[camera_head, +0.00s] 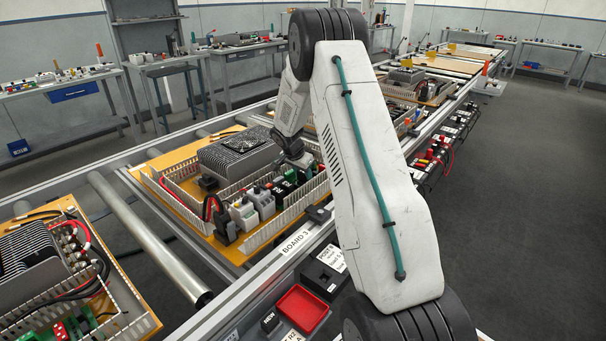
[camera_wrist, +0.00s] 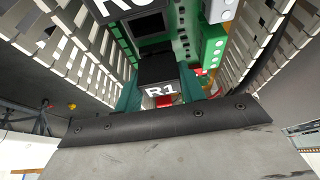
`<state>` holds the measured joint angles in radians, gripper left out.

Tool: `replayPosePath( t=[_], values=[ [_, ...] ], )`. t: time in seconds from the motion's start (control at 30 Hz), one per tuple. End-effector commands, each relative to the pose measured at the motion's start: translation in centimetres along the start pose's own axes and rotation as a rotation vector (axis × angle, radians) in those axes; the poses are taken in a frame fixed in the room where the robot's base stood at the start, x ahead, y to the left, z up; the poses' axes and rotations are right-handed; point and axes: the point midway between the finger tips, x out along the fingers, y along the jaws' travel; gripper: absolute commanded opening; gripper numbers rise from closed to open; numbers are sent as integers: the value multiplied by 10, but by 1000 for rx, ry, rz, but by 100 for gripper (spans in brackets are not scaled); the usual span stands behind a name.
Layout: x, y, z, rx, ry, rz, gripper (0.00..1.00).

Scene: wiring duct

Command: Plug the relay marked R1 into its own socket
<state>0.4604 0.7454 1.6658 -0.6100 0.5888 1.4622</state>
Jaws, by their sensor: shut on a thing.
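In the wrist view, the black relay marked R1 (camera_wrist: 158,72) sits between the dark green fingers of my gripper (camera_wrist: 160,92), which is shut on it. A green circuit board with a dark rectangular opening, perhaps a socket (camera_wrist: 148,26), shows just beyond the relay. A second white "R" marking lies at the top edge, cut off. I cannot tell whether the relay touches a socket. In the head view, my gripper (camera_head: 300,160) is over the row of modules on the board labelled BOARD 3; the relay is too small to make out there.
Slotted white duct walls (camera_wrist: 270,40) rise on both sides of the gripper. In the head view, a finned grey block (camera_head: 237,152) stands behind the modules. A red tray (camera_head: 302,308) and a black labelled box (camera_head: 325,270) sit at the front rail.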

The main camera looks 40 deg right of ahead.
Motion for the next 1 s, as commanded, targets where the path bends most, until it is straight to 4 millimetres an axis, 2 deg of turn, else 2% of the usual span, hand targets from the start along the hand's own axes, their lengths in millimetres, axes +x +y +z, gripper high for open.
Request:
replayPosePath(
  t=[0.63,0.67,0.7,1.0],
  values=[
    [6,0,3,0,0,1,17],
    [6,0,3,0,0,1,42],
    [6,0,3,0,0,0,52],
    [6,0,2,0,0,0,52]
  ],
)
